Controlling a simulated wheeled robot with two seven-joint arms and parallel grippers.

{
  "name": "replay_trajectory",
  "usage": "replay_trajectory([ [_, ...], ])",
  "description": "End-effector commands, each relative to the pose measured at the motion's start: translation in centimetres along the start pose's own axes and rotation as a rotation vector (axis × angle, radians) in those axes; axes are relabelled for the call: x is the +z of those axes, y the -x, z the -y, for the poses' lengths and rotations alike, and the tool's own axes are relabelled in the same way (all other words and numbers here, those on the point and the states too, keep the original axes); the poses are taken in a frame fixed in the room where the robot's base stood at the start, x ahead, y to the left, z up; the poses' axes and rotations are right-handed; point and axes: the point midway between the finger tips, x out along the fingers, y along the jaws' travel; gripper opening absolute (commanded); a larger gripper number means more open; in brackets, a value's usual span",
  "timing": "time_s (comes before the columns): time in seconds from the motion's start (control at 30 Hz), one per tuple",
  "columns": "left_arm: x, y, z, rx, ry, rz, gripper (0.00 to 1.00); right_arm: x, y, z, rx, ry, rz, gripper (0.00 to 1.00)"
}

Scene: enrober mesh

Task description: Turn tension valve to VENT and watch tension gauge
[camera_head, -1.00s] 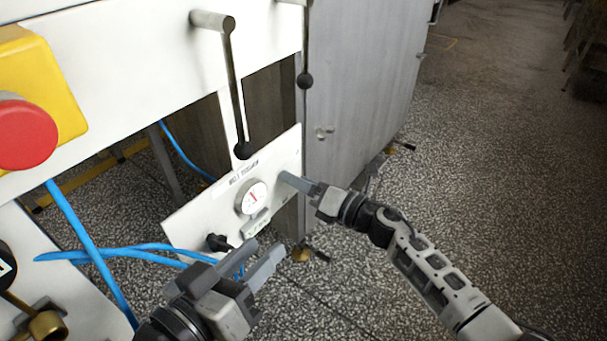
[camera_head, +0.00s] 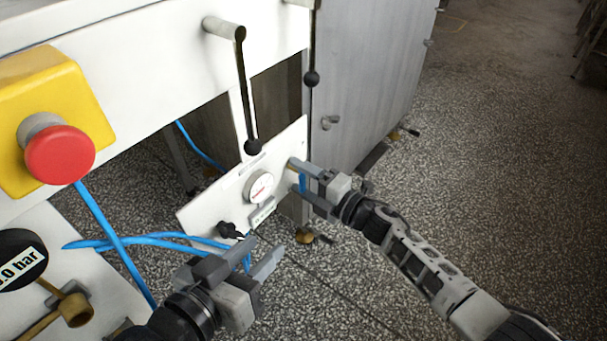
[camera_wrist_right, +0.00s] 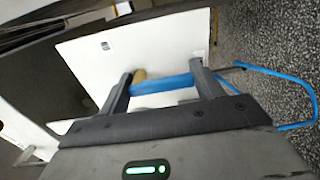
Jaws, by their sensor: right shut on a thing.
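The white tension panel (camera_head: 205,210) stands tilted under the machine, with a round white gauge (camera_head: 258,187) on its face. The gauge shows red on its dial, but the reading is too small to tell. My right gripper (camera_head: 299,180) is at the panel's right end, shut on the blue valve handle (camera_head: 302,184). In the right wrist view the handle (camera_wrist_right: 165,84) spans between the two fingers (camera_wrist_right: 160,92), with a brass stub (camera_wrist_right: 139,76) beside it. My left gripper (camera_head: 262,256) is open and empty, below and in front of the panel.
A black knob (camera_head: 228,230) and a small greenish label (camera_head: 262,212) sit low on the panel. A black-ended lever (camera_head: 245,90) hangs just above it. Blue hoses (camera_head: 115,240) run at left, near a red emergency button (camera_head: 60,155). The speckled floor (camera_head: 480,180) at right is clear.

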Motion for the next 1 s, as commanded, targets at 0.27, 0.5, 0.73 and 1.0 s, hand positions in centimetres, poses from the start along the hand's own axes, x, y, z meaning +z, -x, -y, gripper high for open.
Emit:
replay_trajectory([
  [0.27,0.38,0.12,0.09,-0.007,-0.006,0.015,0.36,-0.16,0.11,0.17,-0.002,-0.044,-0.002,0.43],
  [0.5,0.37,0.13,0.11,-0.008,-0.007,0.015,0.36,-0.17,0.11,0.19,-0.002,-0.047,-0.002,0.43],
  [0.73,0.25,0.15,0.09,-0.007,-0.007,0.012,0.36,-0.16,0.09,0.17,-0.002,-0.047,-0.001,0.87],
  [1.0,-0.09,0.07,0.09,-0.006,-0.01,0.005,0.36,-0.13,0.13,0.06,-0.001,-0.043,-0.001,0.87],
])
